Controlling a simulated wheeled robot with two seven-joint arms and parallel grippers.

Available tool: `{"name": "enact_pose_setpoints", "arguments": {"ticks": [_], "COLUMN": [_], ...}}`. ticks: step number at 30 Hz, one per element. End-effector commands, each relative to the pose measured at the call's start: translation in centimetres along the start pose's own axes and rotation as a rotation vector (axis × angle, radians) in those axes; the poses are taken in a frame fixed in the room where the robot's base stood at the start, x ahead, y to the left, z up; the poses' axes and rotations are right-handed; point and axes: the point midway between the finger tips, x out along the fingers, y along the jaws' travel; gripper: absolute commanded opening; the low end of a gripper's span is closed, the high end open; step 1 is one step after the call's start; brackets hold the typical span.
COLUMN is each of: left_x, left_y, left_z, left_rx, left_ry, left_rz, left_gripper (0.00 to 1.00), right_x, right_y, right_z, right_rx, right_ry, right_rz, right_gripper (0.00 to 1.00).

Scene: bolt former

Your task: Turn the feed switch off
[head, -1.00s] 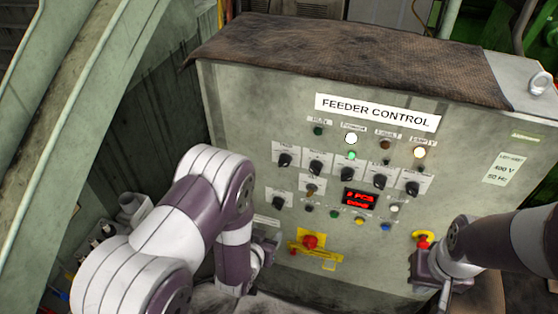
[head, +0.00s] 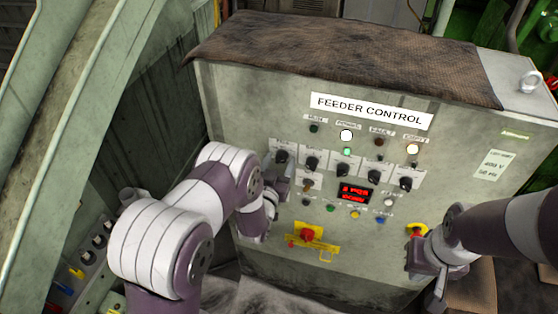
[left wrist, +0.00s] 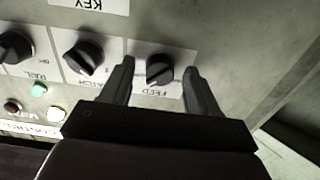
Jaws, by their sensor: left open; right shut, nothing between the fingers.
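The feed switch, a black rotary knob on a white plate labelled FEED, shows in the left wrist view (left wrist: 159,69), where the picture is upside down. It seems to be the leftmost knob of the upper row in the head view (head: 281,157). My left gripper (left wrist: 160,66) is open, with one finger on each side of the knob and a gap to it on both sides. In the head view my left gripper (head: 279,176) is at the panel's left side. My right gripper (head: 432,268) is shut and empty at the lower right of the panel.
The FEEDER CONTROL cabinet (head: 370,111) carries several similar knobs close by; one (left wrist: 83,57) is beside the feed switch. Below are a red display (head: 354,192), small buttons and a red emergency stop (head: 308,235). Another yellow-ringed button (head: 417,230) is near my right gripper.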

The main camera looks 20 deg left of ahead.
Motion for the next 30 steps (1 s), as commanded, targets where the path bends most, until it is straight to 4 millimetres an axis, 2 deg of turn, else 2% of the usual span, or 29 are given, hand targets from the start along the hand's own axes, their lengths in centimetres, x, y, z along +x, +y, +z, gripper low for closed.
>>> {"name": "enact_pose_setpoints", "arguments": {"ticks": [8,13,23,30], "left_x": [0.2,0.2,0.2,0.2], "left_y": [0.0,0.0,0.0,0.0], "left_z": [0.0,0.0,0.1,0.2], "left_rx": [0.0,0.0,-0.035,-0.174], "left_ry": [0.001,0.001,0.001,0.002], "left_rz": [0.0,0.0,0.0,0.0], "left_gripper": [0.6,0.05,0.04,0.04], "right_x": [0.0,0.0,0.3,1.4], "right_y": [0.0,0.0,0.0,0.0], "right_z": [0.0,0.0,0.0,0.2], "right_rx": [0.0,0.0,0.0,0.0], "right_ry": [0.0,0.0,0.0,0.0], "right_rz": [0.0,0.0,0.0,0.0], "right_gripper": [0.0,0.0,0.0,0.0]}}
